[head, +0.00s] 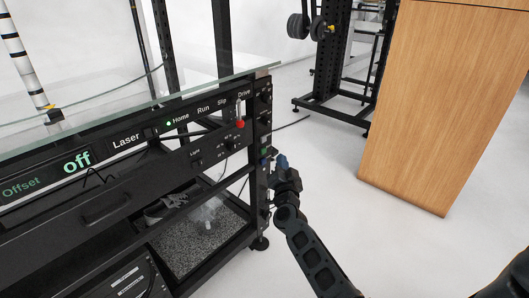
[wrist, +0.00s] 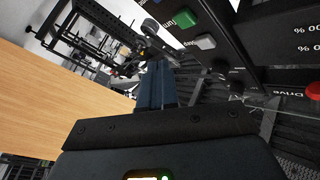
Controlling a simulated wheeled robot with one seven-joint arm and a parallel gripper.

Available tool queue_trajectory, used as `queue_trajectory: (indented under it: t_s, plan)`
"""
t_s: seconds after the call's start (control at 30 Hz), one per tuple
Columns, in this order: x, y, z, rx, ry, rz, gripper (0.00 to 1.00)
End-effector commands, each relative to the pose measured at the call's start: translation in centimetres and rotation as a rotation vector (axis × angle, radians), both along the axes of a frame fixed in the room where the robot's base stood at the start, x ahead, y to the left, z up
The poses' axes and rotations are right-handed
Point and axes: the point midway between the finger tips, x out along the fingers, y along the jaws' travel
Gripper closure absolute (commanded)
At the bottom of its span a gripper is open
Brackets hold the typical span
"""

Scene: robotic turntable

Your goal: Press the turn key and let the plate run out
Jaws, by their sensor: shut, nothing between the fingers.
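My gripper (wrist: 158,85) is shut and empty in the wrist view, with its blue fingers together. In the head view my gripper (head: 282,161) is beside the right end post of the black rack (head: 257,135). The fingertips appear apart from both keys. I cannot make out a turning plate; a glass top (head: 225,78) covers the rack.
The rack front has an "off" display (head: 77,163), a lit green Home lamp (head: 169,124) and a red Drive knob (head: 240,124). A wooden cabinet (head: 440,100) stands at right. A weight rack (head: 322,105) stands behind. Floor between them is clear.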

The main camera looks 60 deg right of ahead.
Motion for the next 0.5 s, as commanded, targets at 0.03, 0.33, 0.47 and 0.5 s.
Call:
queue_trajectory:
  t_s: [0.03, 0.33, 0.47, 0.5]
  plan:
    - [0.7, -0.2, 0.0, -0.001, -0.002, 0.0, 1.0]
    - [3.2, -0.8, 0.0, 0.0, 0.0, 0.0, 1.0]
    - [3.5, -0.8, 0.0, 0.0, 0.0, 0.0, 1.0]
    - [3.6, -0.8, 0.0, 0.0, 0.0, 0.0, 1.0]
